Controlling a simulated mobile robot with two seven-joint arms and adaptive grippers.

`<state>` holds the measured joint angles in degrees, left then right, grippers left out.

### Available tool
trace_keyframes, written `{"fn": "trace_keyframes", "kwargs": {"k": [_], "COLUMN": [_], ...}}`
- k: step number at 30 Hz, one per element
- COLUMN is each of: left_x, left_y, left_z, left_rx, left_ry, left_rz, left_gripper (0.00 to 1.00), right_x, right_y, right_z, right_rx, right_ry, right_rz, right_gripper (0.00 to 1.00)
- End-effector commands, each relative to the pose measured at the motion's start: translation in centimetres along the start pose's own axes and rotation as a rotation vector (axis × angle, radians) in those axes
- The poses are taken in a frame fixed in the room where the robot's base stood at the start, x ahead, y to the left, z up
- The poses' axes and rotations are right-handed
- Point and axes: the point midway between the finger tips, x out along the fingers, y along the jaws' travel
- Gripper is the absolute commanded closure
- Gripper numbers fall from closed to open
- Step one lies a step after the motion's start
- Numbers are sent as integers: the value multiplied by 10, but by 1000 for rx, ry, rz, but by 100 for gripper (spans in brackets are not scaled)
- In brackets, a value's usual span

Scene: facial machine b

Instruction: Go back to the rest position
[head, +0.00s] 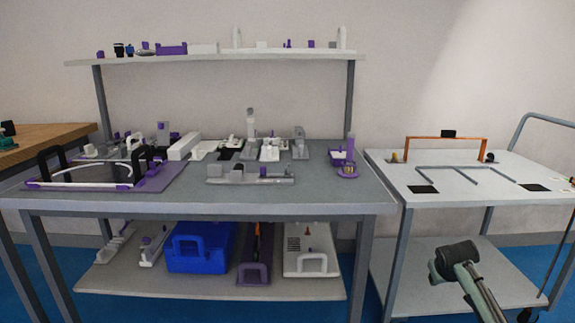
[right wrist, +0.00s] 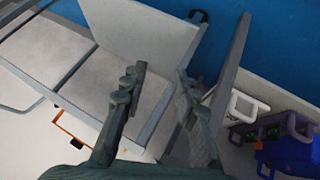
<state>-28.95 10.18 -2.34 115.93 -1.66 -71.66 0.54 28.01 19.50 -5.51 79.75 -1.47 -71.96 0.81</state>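In the right wrist view my right gripper (right wrist: 160,85) is open, its two dark ridged fingers apart with nothing held between them. It is in the air close to the white cart (right wrist: 142,40) and the grey table leg (right wrist: 232,65). In the head view a part of my right arm (head: 458,262) shows at the lower right, in front of the cart's lower shelf; its fingers cannot be made out there. My left gripper is in neither view.
A grey workbench (head: 330,190) with several machine parts stands at centre left. Under it are a blue case (head: 200,262), a purple box (head: 254,272) and a white box (head: 312,265). The white cart's top carries an orange handle (head: 443,138). Blue floor shows between bench and cart.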

Motion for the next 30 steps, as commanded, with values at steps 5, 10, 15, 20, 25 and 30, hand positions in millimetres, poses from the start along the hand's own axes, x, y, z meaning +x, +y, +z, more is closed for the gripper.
{"fn": "trace_keyframes", "kwargs": {"k": [5, 10, 15, 20, 25, 30], "left_x": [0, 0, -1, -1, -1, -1], "left_y": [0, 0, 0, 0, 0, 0], "left_z": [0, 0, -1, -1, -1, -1], "left_rx": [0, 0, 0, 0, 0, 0], "left_ry": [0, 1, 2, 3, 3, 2], "left_rz": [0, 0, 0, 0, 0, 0], "left_gripper": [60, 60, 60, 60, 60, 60], "right_x": [6, -2, -36, -79, -109, -115], "right_y": [-44, -87, -130, -153, -161, -162], "right_z": [74, 161, 274, 356, 399, 407], "right_rx": [-41, -74, -97, -102, -99, -98], "right_ry": [-51, -110, -193, -263, -305, -313], "right_rz": [-49, -107, -182, -237, -264, -269], "right_gripper": [71, 71, 71, 71, 71, 71]}}
